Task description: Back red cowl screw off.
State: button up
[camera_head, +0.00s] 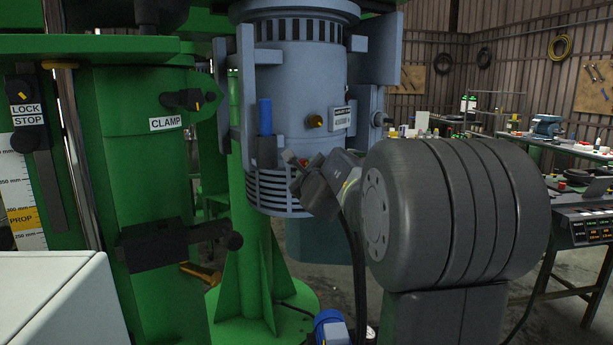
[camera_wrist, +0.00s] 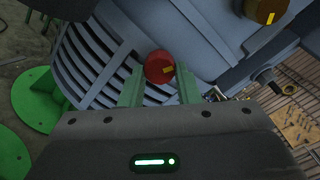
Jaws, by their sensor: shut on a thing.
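A bit of red (camera_head: 316,160) shows behind the gripper there. The screw's shank is hidden.
A brass-coloured knob (camera_head: 314,121) sticks out of the cowl above the gripper, beside a label plate. A blue-topped post (camera_head: 265,117) stands left of it. The green column with the CLAMP lever (camera_head: 183,99) is further left. Benches with tools stand at the right.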

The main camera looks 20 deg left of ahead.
jog(key=shift+n, duration=1.1)
jog(key=o, duration=1)
jog(key=shift+c, duration=0.2)
jog(key=shift+s+d, duration=0.1)
jog(key=v, duration=1.3)
jog(key=shift+s+d+b, duration=0.2)
jog(key=shift+d+b, duration=0.05)
jog(key=shift+b, duration=0.05)
jog(key=shift+w, duration=0.1)
